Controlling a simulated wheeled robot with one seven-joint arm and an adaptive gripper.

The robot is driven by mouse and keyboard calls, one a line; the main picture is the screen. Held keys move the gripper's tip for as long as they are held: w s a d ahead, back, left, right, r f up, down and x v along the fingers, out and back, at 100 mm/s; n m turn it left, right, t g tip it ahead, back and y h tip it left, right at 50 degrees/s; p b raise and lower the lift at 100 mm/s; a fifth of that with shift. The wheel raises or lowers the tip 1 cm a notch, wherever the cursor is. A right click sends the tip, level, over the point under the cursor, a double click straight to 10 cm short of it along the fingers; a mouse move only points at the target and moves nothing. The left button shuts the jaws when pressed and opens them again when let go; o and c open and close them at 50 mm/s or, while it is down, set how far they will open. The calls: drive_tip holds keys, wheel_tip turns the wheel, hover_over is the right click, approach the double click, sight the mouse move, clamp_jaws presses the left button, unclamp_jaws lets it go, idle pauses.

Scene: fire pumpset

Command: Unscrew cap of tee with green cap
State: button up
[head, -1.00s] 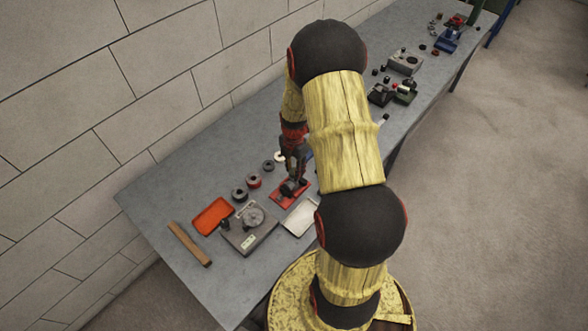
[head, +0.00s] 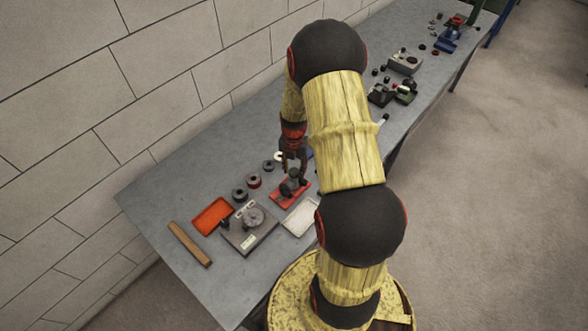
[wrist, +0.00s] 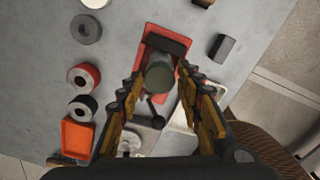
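The tee with the green cap shows in the wrist view as a dull grey-green round cap (wrist: 158,76) beside a dark block (wrist: 172,44) on a red base. In the head view the dark fitting (head: 291,185) stands on the red base (head: 280,200). My gripper (wrist: 161,74) is open, with one finger on each side of the cap and gaps showing in the wrist view. In the head view my gripper (head: 293,157) points down just above the fitting. I cannot tell the height of the fingertips relative to the cap.
An orange tray (head: 212,216), a grey fixture box (head: 262,236), a white tray (head: 301,217) and several rings, including a red-sided one (head: 254,180), lie close by. A wooden bar (head: 189,244) lies near the bench's left end. The wall borders the bench behind.

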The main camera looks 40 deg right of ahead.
drive_tip(key=shift+o, duration=0.4)
drive_tip(key=m, duration=2.2)
drive_tip(key=shift+m, duration=0.4)
drive_tip(key=shift+c, duration=0.6)
clamp_jaws()
drive_tip(key=n, duration=0.4)
drive_tip(key=shift+n, duration=0.3)
